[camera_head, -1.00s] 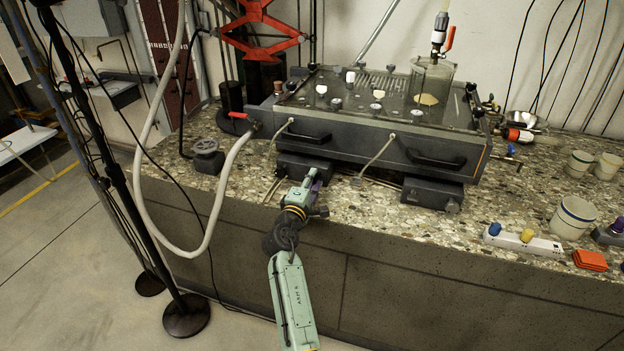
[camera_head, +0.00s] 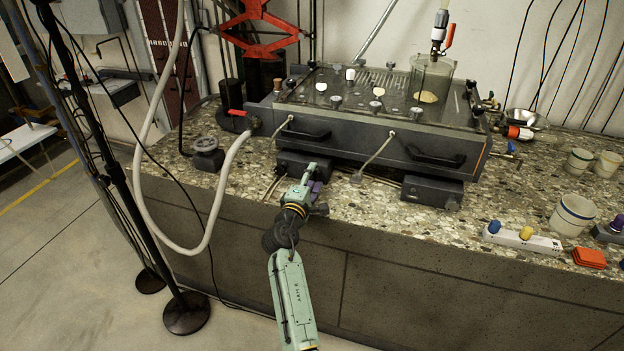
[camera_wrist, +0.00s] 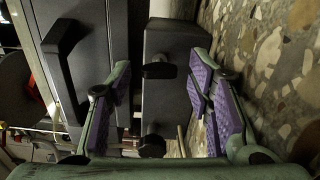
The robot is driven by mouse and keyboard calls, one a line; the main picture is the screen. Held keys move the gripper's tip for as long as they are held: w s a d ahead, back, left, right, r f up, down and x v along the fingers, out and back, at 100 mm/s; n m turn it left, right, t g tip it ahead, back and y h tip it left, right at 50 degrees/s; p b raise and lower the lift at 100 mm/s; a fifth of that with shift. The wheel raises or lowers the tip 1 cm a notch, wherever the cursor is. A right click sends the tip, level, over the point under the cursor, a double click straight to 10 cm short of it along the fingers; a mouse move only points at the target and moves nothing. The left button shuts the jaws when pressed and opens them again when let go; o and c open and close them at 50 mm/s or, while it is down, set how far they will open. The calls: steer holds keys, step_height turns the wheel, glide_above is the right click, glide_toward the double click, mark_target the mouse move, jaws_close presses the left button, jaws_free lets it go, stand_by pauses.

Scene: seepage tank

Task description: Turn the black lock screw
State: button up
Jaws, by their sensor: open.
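A black lock screw with a winged head (camera_wrist: 160,70) sits on a dark grey block (camera_wrist: 175,42) in the wrist view. My gripper (camera_wrist: 160,66) is open, with its purple-padded fingers on either side of the screw and a visible gap to each pad. In the head view my gripper (camera_head: 312,178) is at the front of the left dark block (camera_head: 290,162) under the tank, and it hides the screw there. A second dark round knob (camera_wrist: 152,146) shows lower in the wrist view, nearer the palm.
The seepage tank (camera_head: 345,137) with black front handles stands above the blocks. A similar block (camera_head: 420,190) is to the right. A grey hose (camera_head: 222,195) hangs at left. Thin tubes (camera_head: 375,155) run down the tank front.

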steer(key=v, duration=1.2)
